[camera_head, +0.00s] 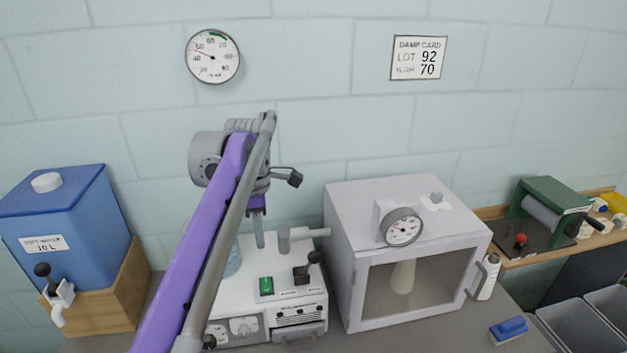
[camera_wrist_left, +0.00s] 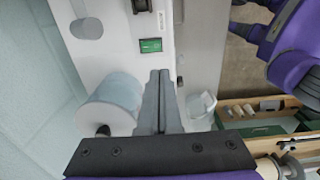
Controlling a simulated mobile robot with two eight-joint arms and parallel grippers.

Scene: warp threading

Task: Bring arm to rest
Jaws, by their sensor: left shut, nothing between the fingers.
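My left arm, purple and grey, comes in from the lower left in the head view. Its gripper (camera_head: 257,228) points down above the white machine (camera_head: 290,265) on the bench. In the left wrist view the two grey fingers of the left gripper (camera_wrist_left: 160,85) lie together, shut and empty. The white machine also shows there (camera_wrist_left: 110,60), behind the fingers, with a green switch (camera_wrist_left: 151,45). A pale blue-white cylinder (camera_wrist_left: 112,100) is just left of the fingers. The arm hides part of the machine's left side in the head view. My right gripper is not in view.
A blue water tank (camera_head: 65,215) on a wooden stand is at left. A grey cabinet (camera_head: 350,270) with a glass front and a dial stands right of the machine. A blue brush-like object (camera_head: 508,329) and grey bins (camera_head: 575,325) are at lower right. The wall is behind.

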